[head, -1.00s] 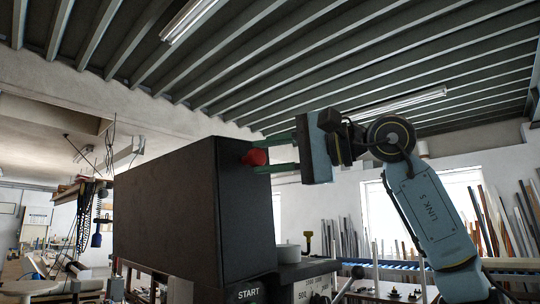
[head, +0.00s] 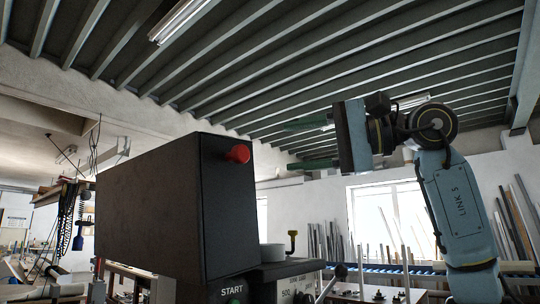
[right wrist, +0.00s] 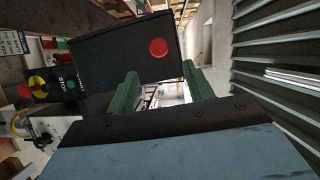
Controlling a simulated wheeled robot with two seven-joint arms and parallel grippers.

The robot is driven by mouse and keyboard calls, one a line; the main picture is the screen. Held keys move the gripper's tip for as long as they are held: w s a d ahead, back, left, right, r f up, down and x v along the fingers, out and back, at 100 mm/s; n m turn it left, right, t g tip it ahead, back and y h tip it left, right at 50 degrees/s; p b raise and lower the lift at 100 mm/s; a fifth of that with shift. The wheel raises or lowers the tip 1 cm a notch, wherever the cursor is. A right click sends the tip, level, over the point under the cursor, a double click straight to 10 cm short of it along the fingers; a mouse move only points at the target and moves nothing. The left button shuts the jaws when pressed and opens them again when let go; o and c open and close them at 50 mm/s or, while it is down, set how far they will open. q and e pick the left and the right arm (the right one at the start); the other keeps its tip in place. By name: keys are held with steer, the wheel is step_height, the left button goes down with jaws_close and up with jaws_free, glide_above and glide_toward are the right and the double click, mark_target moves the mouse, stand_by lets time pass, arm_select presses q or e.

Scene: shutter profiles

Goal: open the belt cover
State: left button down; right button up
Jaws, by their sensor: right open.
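The belt cover (head: 150,205) is a large dark box on top of the machine, left of centre in the head view. A red knob (head: 238,154) sticks out near the top of its end face. The cover looks closed. In the right wrist view the cover (right wrist: 112,62) fills the upper left, with the knob (right wrist: 158,48) facing the camera. My right gripper (head: 288,146) is open and empty, to the right of the knob and apart from it. Its green fingers point towards the cover; they also show in the wrist view (right wrist: 160,70). My left gripper is not in view.
Long profiles (head: 330,242) lean against the back wall. The space right of the knob is free except for my right arm.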

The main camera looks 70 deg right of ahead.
steer(key=s, duration=0.5)
steer(key=shift+r, duration=0.1)
steer(key=shift+d, duration=0.1)
stand_by(0.4)
